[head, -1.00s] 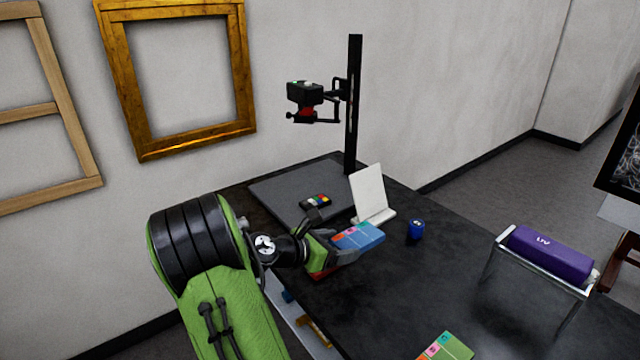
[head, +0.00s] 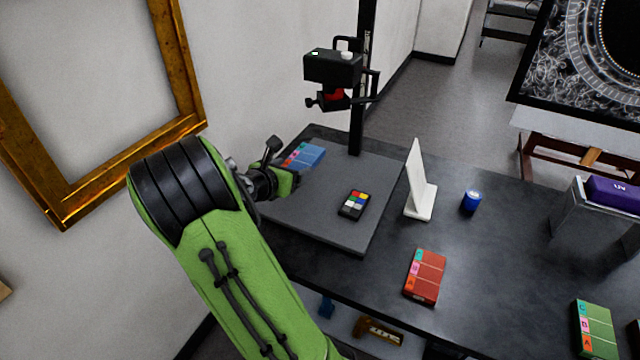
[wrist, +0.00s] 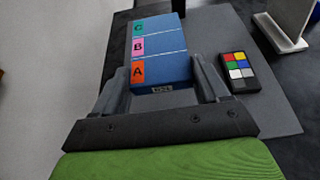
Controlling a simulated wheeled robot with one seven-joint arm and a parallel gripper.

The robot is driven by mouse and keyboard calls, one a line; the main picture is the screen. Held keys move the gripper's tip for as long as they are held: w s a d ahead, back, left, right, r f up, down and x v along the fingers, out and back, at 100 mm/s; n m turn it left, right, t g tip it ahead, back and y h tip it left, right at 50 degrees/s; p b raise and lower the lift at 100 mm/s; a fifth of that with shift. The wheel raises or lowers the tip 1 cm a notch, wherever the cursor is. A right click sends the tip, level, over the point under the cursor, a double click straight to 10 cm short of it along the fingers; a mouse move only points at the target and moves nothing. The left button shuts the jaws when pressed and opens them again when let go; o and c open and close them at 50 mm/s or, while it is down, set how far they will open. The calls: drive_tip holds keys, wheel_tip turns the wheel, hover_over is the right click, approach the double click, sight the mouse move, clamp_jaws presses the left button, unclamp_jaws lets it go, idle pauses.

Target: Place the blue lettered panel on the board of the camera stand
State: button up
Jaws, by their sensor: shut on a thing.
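The blue lettered panel (head: 306,156) has coloured tabs along one edge; in the wrist view the panel (wrist: 160,50) shows the letters A, B and C. My gripper (head: 290,178) is shut on its near end, with one finger on each side in the wrist view (wrist: 165,92). The panel is over the left back part of the grey board (head: 320,218) of the camera stand. I cannot tell whether it touches the board. The stand's black post (head: 357,130) and camera (head: 333,68) rise at the board's back edge.
A colour-patch card (head: 355,204) lies on the board. A white easel-like holder (head: 418,190), a blue cup (head: 471,201), a red lettered panel (head: 425,276) and a green lettered panel (head: 594,330) are to the right. A gold frame (head: 130,140) hangs at left.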

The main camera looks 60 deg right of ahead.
sight(294, 207)
wheel_tip(294, 207, down, 10)
drive_tip(key=b, duration=0.4)
drive_tip(key=shift+r+b, duration=0.1)
drive_tip(key=shift+b, duration=0.2)
drive_tip(key=shift+s, duration=0.1)
drive_tip(key=o, duration=1.1)
